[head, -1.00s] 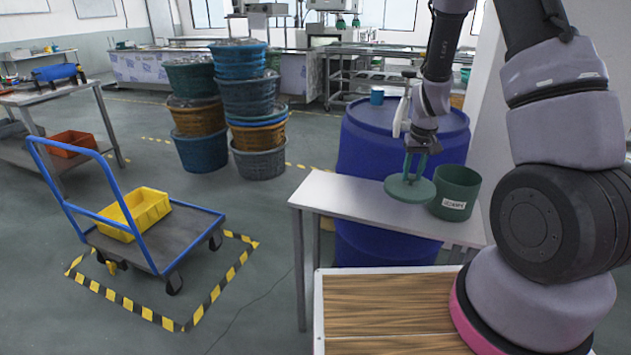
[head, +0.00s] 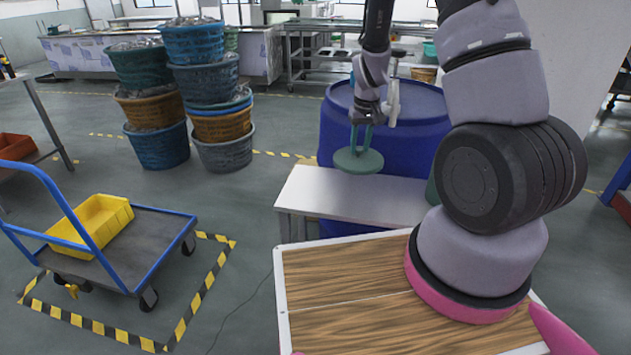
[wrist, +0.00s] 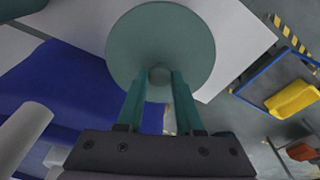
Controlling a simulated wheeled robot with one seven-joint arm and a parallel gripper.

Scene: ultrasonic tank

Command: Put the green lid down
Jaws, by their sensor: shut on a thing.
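The green lid (head: 358,162) is a flat round disc with a small knob, held level in the head view. It appears above the far edge of the white table (head: 325,196), apart from the surface as far as I can tell. My gripper (head: 361,138) is shut on its knob from above. In the wrist view the lid (wrist: 160,40) hangs beyond the fingertips (wrist: 158,82), its knob between them. The green container (head: 432,192) on the table is mostly hidden behind my arm.
A blue drum (head: 425,125) stands close behind the table. The left part of the tabletop is bare. A wood-topped surface (head: 340,285) lies in front. A blue trolley (head: 130,245) with a yellow bin (head: 95,222) stands on the left, before stacked baskets (head: 222,150).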

